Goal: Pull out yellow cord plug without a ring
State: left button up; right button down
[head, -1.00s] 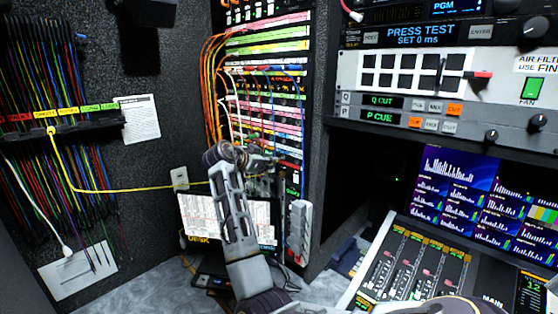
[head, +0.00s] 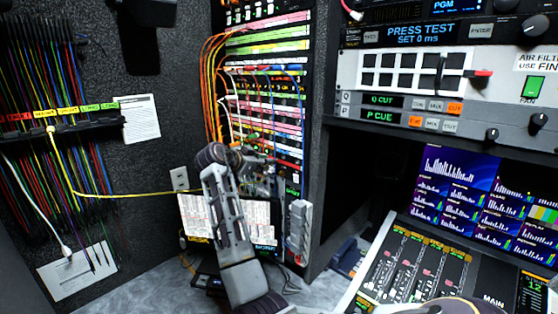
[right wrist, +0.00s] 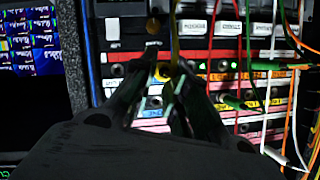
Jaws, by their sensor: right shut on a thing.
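A yellow cord (head: 130,194) runs from the cable rack on the left wall, down and then right, until it goes behind my right arm in the head view. My right gripper (head: 262,178) is at the lower part of the patch bay (head: 265,95). In the right wrist view a yellow cord (right wrist: 175,36) comes down between the fingertips of my right gripper (right wrist: 168,72), which are closed on its yellow plug (right wrist: 164,71). The fingers hide most of the plug. I cannot tell whether it carries a ring or is still in its socket. My left gripper is out of view.
Green, red, white and orange cords (right wrist: 280,90) hang close to the right of the fingers in the wrist view. A tablet with a list (head: 195,220) stands below my arm. A mixing console (head: 415,265) is at the right.

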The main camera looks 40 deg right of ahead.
jog(key=shift+a, duration=0.5)
dwell(0.3)
jog(key=shift+s+a, duration=0.2)
jog(key=shift+a, duration=1.15)
jog(key=shift+a, duration=0.15)
